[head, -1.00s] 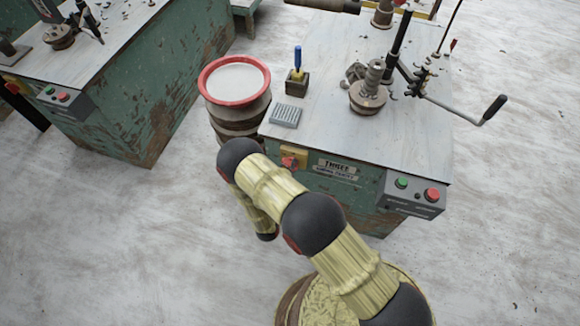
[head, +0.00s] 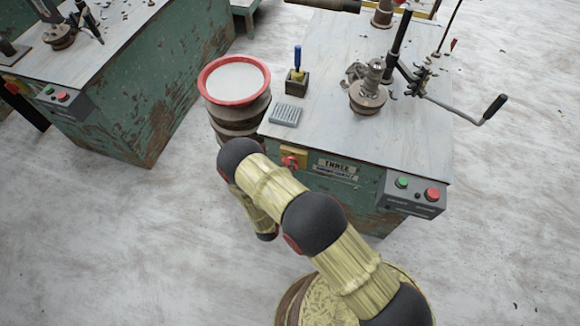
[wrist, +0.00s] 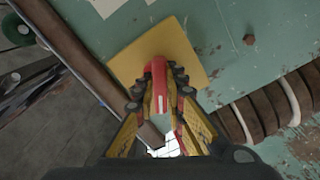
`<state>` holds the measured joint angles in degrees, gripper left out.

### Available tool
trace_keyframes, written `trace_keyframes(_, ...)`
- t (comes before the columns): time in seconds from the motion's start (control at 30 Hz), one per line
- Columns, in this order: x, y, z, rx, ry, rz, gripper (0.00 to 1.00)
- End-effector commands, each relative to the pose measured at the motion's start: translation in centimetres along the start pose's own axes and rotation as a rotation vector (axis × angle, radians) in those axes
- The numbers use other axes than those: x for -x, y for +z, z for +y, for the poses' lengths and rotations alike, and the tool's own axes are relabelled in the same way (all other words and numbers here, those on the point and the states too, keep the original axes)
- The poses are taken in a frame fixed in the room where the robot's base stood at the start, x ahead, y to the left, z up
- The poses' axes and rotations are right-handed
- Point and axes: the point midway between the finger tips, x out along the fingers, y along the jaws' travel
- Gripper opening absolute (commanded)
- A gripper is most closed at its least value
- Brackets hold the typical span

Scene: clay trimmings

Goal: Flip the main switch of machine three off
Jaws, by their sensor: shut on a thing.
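Machine three (head: 330,188) is a green cabinet with a grey top and a "THREE" label (head: 338,168) on its front. Its main switch is a red handle (head: 290,161) on a yellow plate (head: 297,152) left of the label. In the wrist view the red handle (wrist: 159,70) stands out from the yellow plate (wrist: 195,62). My gripper (wrist: 161,100) is shut on the handle, with a finger on each side. In the head view my arm hides the gripper. I cannot tell the switch's setting from its angle.
A red-rimmed barrel (head: 238,114) stands close left of the machine. A button box (head: 414,198) with green and red buttons sits at its front right corner. A crank handle (head: 494,107) sticks out right.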

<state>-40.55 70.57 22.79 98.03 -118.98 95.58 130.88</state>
Motion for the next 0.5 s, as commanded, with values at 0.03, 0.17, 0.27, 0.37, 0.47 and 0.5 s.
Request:
trace_keyframes(0.03, 0.01, -0.02, -0.12, 0.024, -0.001, 0.001, 0.0)
trace_keyframes(0.17, 0.0, -0.03, -0.15, 0.111, -0.001, 0.001, 0.0)
trace_keyframes(0.27, -0.02, -0.07, -0.17, 0.188, -0.001, 0.001, 0.0)
trace_keyframes(0.37, 0.0, -0.03, -0.19, 0.265, -0.001, 0.001, 0.0)
trace_keyframes(0.47, 0.0, -0.04, -0.21, 0.337, -0.001, 0.002, 0.0)
trace_keyframes(0.5, 0.0, -0.06, -0.21, 0.364, -0.001, 0.002, 0.0)
